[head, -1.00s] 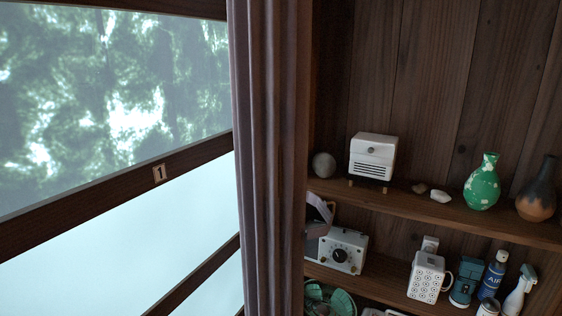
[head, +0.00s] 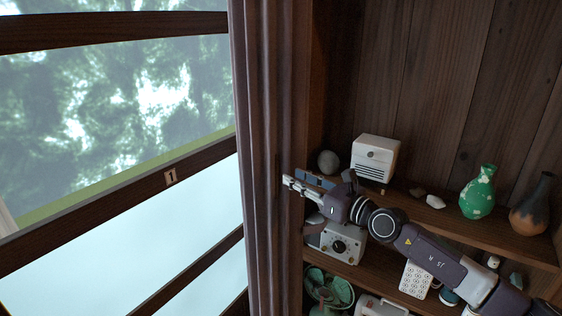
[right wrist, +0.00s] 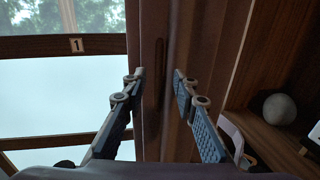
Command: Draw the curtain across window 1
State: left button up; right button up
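The curtain (head: 262,110) is a purple-brown cloth hanging gathered in narrow vertical folds at the right edge of window 1 (head: 110,95). The window's glass is uncovered left of it, and a "1" tag (head: 170,177) is on its dark crossbar. My right gripper (head: 288,183) is at the curtain's right side, its tips pointing left. In the right wrist view my right gripper (right wrist: 159,73) is open, with the curtain (right wrist: 150,30) ahead and a dark upright strip (right wrist: 160,65) between the fingers. I cannot tell whether they touch the cloth. My left gripper is not in view.
Wooden shelves (head: 440,225) stand right of the curtain, under and behind my right arm. They hold a white heater-like box (head: 375,158), a grey ball (head: 328,161), a green vase (head: 478,192), a dark vase (head: 530,205) and a dial box (head: 340,243).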

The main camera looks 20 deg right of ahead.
aim_at(278, 169)
jog(key=x, duration=0.8)
jog(key=shift+w+a, duration=0.1)
jog(key=shift+c, duration=0.5)
grip_shut()
